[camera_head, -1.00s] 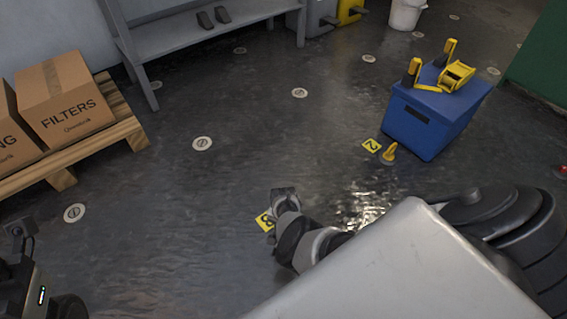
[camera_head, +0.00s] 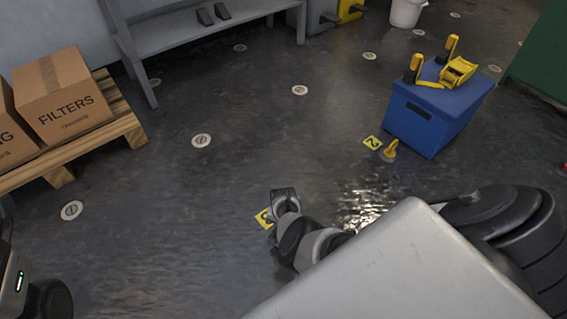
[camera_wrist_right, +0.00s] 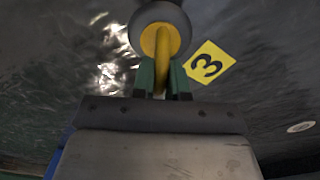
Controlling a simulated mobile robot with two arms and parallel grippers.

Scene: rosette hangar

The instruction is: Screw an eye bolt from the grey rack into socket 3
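In the right wrist view, the green-padded fingers of my right gripper (camera_wrist_right: 161,80) are closed on the yellow ring of an eye bolt (camera_wrist_right: 161,42), seen nearly end-on. A round grey rim surrounds the bolt's yellow base; whether the thread is in socket 3 is hidden. The yellow "3" marker (camera_wrist_right: 209,62) lies on the floor beside it. In the head view my right gripper (camera_head: 284,198) is low over the floor next to this marker (camera_head: 263,219), partly covering it. Socket 3 itself is hidden there. Only part of my left arm shows at the left edge.
A yellow eye bolt (camera_head: 389,152) stands at the "2" marker (camera_head: 372,142), beside a blue box (camera_head: 430,115) with yellow tools on top. A pallet (camera_head: 75,165) with cartons is at left, a grey bench (camera_head: 180,35) at back. Open floor with round sockets (camera_head: 201,140) lies between.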

